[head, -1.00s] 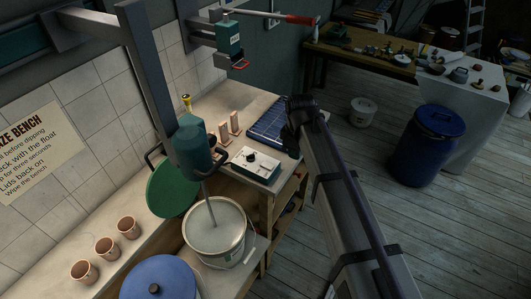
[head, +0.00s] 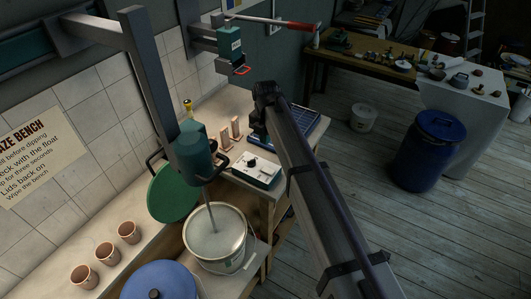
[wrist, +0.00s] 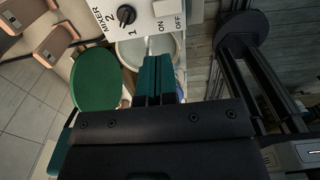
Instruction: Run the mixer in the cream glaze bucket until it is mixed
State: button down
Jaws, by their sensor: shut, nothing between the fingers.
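The cream glaze bucket (head: 232,260) stands on a low shelf by the bench, filled with pale liquid. The mixer (head: 195,160) hangs above it, its thin shaft reaching down into the liquid; I cannot tell if it turns. The white control box (head: 245,172) on the bench has a black knob, which shows in the wrist view (wrist: 126,15) beside the marks MIXER, 1, 2, ON and OFF. My gripper (wrist: 156,62) has its teal fingers shut and empty, with the tips near the box's edge in that view. Whether they touch it, and the knob's setting, I cannot tell.
A green round lid (head: 170,192) leans behind the bucket. A blue-lidded bucket (head: 165,282) stands in front. Several clay cups (head: 107,252) line the bench at left. Small wooden stands (head: 225,137) and a blue rack (head: 308,124) are near the box. Open floor lies at right.

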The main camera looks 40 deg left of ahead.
jog(key=b, duration=0.9)
send_over(266, 168)
notch_tip(266, 168, down, 10)
jog(key=shift+s+r, duration=0.1)
jog(key=shift+s, duration=0.05)
jog(key=shift+r+p, duration=0.3)
jog(key=shift+d+r+p, duration=0.3)
jog(key=shift+d, duration=0.45)
notch_tip(266, 168, up, 14)
jog(key=d+p, duration=0.2)
jog(key=p, duration=1.2)
jog(key=shift+w+f, duration=0.1)
jog(key=shift+w, duration=0.1)
